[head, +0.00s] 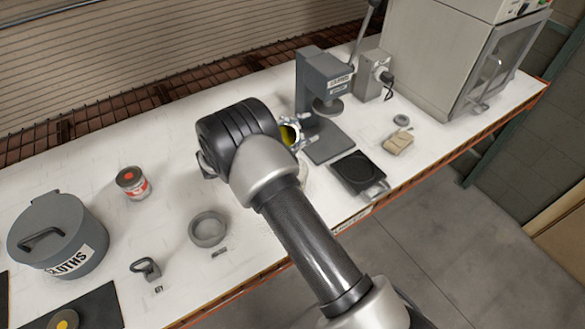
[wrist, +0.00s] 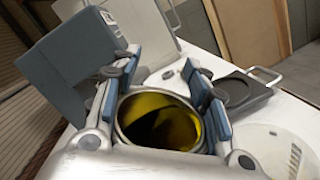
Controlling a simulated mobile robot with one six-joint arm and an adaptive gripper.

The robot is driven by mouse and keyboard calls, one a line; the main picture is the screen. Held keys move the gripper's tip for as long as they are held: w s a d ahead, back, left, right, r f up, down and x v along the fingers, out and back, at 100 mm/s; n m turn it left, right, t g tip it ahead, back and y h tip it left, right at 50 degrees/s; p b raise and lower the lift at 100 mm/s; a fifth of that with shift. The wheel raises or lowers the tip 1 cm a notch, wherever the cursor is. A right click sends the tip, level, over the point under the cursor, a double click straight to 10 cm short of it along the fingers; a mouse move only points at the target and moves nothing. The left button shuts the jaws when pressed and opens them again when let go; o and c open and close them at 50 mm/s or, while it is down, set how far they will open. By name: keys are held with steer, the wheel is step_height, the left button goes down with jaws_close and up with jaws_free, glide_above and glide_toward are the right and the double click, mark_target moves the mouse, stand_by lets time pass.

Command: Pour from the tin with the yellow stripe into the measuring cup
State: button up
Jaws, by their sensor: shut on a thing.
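My gripper (head: 299,131) is shut on an open metal tin (head: 289,134), held above the bench. In the wrist view the tin's mouth (wrist: 158,122) sits between the two fingers, with yellow and a dark area inside. Its outer stripe is not clear to me. A whitish, see-through round vessel with marks, apparently the measuring cup (wrist: 275,150), is at the lower right of the wrist view, apart from the tin. In the head view my arm hides most of it; only a pale edge (head: 304,178) shows.
A grey press stand (head: 325,95) and a black flat scale (head: 358,172) are to the right. A red-striped tin (head: 132,183), grey ring (head: 208,229) and cloths bin (head: 58,235) stand left. A beige cloth (head: 397,143) lies near the front edge.

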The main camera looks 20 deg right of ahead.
steer(key=shift+s+r+m, duration=0.15)
steer(key=shift+s+m, duration=0.05)
steer(key=shift+m, duration=0.4)
stand_by(0.4)
steer(key=shift+s+f+m+g+b, duration=0.25)
steer(key=shift+f+m+b, duration=0.35)
steer(key=shift+m+b, duration=0.3)
stand_by(1.1)
steer(key=shift+s+r+m, duration=0.1)
steer(key=shift+r+m, duration=0.05)
steer(key=shift+m, duration=0.45)
stand_by(1.1)
